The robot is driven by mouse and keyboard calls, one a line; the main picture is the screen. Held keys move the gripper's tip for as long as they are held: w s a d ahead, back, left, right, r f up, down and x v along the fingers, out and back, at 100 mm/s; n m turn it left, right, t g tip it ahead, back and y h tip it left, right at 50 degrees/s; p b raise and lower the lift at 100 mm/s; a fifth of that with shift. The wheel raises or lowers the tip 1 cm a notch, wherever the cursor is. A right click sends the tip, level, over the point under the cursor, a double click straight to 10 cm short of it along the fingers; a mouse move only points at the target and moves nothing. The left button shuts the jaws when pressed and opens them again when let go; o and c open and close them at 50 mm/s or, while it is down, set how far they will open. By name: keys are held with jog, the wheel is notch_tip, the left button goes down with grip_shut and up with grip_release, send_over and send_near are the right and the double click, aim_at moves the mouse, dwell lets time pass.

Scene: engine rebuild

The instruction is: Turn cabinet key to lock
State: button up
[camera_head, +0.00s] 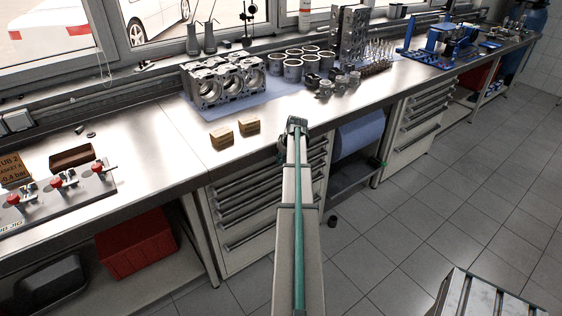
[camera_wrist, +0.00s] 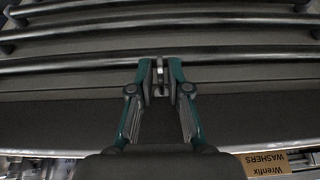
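My gripper (camera_head: 296,124) is at the front of the drawer cabinet (camera_head: 262,205), just below the bench edge, in the head view. In the wrist view, my gripper (camera_wrist: 160,76) has its two teal fingers close together, pointing at the cabinet front beside a long dark drawer handle (camera_wrist: 72,65). A small grey metal piece, apparently the cabinet key (camera_wrist: 160,73), shows between the fingertips. Whether the pads press on it or stand slightly apart from it is too small to tell. The key and lock are hidden behind my arm in the head view.
The steel bench top (camera_head: 165,125) overhangs the cabinet. Two small brown boxes (camera_head: 249,125) stand on it; a Wrenfix washers box (camera_wrist: 265,163) shows upside down in the wrist view. An engine block (camera_head: 222,84) is behind them. A red crate (camera_head: 137,243) is under the bench. The floor at right is mostly clear.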

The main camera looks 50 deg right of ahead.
jog(key=v, duration=1)
jog(key=shift+r, duration=0.1)
jog(key=s+a+f+m+g+y, duration=0.1)
jog(key=s+a+f+g, duration=0.2)
jog(key=a+f, duration=1.35)
jog(key=s+a+f+m+g+y, duration=0.1)
jog(key=s+a+f+g, duration=0.1)
jog(key=a+f, duration=1.5)
jog(key=s+a+f+n+g, duration=0.2)
jog(key=s+a+f, duration=0.1)
jog(key=s+a, duration=0.5)
jog(key=s+a+f+n+g, duration=0.1)
jog(key=s+a+f+g, duration=0.1)
jog(key=s+a, duration=0.6)
jog(key=s+a+f+n+g, duration=0.2)
jog(key=s+a+f, duration=0.1)
jog(key=s+a, duration=0.6)
jog(key=a, duration=0.4)
jog(key=shift+f+n+h, duration=0.3)
jog(key=shift+f+h, duration=0.1)
